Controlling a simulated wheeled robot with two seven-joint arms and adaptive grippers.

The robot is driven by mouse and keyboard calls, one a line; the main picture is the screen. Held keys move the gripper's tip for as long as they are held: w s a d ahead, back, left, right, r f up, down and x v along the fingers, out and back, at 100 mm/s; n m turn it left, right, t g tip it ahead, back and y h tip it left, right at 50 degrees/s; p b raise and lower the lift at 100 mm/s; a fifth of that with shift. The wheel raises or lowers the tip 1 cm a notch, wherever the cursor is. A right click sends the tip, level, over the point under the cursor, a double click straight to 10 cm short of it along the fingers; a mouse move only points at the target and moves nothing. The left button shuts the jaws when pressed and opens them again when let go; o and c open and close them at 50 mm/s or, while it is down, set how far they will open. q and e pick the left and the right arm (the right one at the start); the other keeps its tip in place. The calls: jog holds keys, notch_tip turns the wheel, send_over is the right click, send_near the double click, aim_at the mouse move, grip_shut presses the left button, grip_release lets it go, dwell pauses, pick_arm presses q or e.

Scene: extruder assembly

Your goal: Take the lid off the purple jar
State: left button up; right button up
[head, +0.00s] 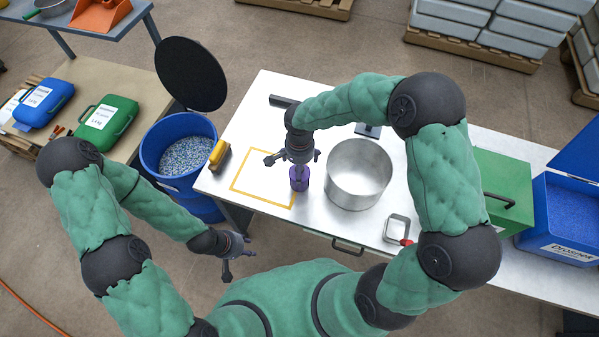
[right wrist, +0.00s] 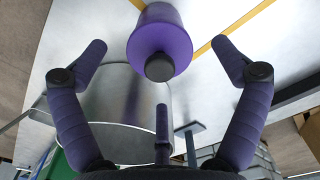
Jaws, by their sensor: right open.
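The purple jar (head: 299,183) stands upright on the white table, just left of the steel pot. In the right wrist view its purple lid (right wrist: 160,35) with a black knob (right wrist: 160,67) faces me and appears seated on the jar. My right gripper (head: 295,159) is right above the jar, pointing down and partly hiding it. Its fingers are spread, with the lid between and beyond them; nothing is held. My left gripper (head: 237,258) hangs in front of the table's near left edge, away from the jar, with its fingers apart and empty.
A large steel pot (head: 358,174) stands close right of the jar. A yellow-framed area (head: 262,178) lies left of it, with a yellow-handled brush (head: 219,154) at the table edge. A blue bin (head: 160,140) stands left.

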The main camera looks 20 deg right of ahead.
jog(key=shift+f, duration=0.9)
jog(key=c, duration=0.9)
jog(key=shift+r, duration=0.15)
